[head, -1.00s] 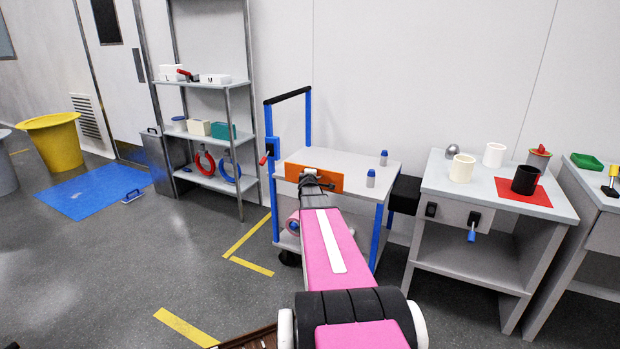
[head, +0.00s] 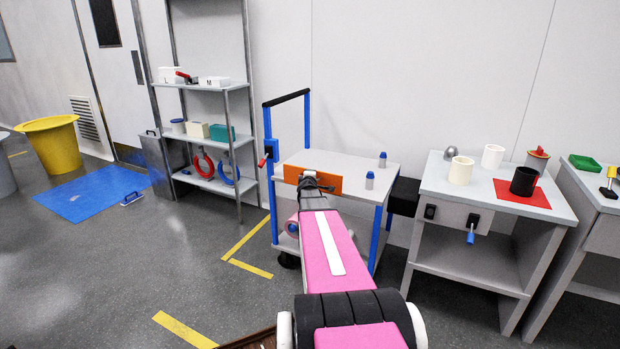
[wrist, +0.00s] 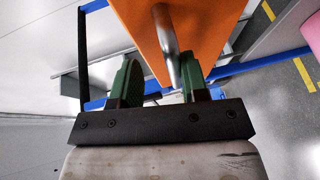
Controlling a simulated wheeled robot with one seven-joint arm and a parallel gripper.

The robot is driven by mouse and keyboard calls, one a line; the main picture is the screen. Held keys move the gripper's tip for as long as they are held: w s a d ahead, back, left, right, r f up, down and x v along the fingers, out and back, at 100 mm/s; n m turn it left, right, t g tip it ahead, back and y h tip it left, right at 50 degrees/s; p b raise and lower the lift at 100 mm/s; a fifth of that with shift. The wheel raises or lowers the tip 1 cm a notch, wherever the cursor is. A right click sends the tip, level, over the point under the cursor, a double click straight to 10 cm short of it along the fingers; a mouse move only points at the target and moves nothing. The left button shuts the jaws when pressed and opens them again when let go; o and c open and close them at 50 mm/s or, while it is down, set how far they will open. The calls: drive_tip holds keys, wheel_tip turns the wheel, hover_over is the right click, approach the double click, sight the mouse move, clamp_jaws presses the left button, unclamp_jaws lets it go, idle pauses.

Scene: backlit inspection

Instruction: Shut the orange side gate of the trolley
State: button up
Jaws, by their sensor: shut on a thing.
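The orange side gate (head: 329,183) shows in the head view as an upright panel at the near edge of the trolley's grey top (head: 345,163). In the wrist view the orange panel (wrist: 215,30) fills the upper middle, with a round metal handle bar (wrist: 165,30) along it. My gripper (wrist: 160,80) has its green fingers either side of this bar and is shut on it. In the head view my gripper (head: 309,180) is at the gate, mostly hidden by my arm. I cannot tell whether the gate is latched.
The trolley has blue posts and a black push bar (head: 286,97). Two small blue-capped items (head: 370,180) stand on its top. A grey table (head: 450,187) with cups is to the right, and a shelf rack (head: 205,86) to the left.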

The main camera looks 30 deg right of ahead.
drive_tip(key=v, duration=1)
drive_tip(key=shift+w+r, duration=0.1)
drive_tip(key=shift+w, duration=0.05)
drive_tip(key=s+a+f+m+g+y, duration=0.1)
drive_tip(key=s+a+f+g+y, duration=0.15)
drive_tip(key=a, duration=0.45)
drive_tip(key=s+a+f+m+g+y, duration=0.1)
drive_tip(key=a+f+y, duration=0.25)
drive_tip(key=a, duration=0.45)
drive_tip(key=s+a+f+m+g+y, duration=0.1)
drive_tip(key=s+a+f+y, duration=0.15)
drive_tip(key=a, duration=0.45)
drive_tip(key=s+a+f+m+g, duration=0.2)
drive_tip(key=s+a+m+g, duration=0.2)
drive_tip(key=s, duration=0.4)
drive_tip(key=s+a+f+m+g, duration=0.3)
drive_tip(key=s+a+m+g, duration=0.1)
drive_tip(key=s, duration=0.5)
drive_tip(key=shift+s+a+f+g, duration=0.25)
drive_tip(key=shift+a+g, duration=0.35)
drive_tip(key=shift+g, duration=0.35)
drive_tip(key=shift+h, duration=0.25)
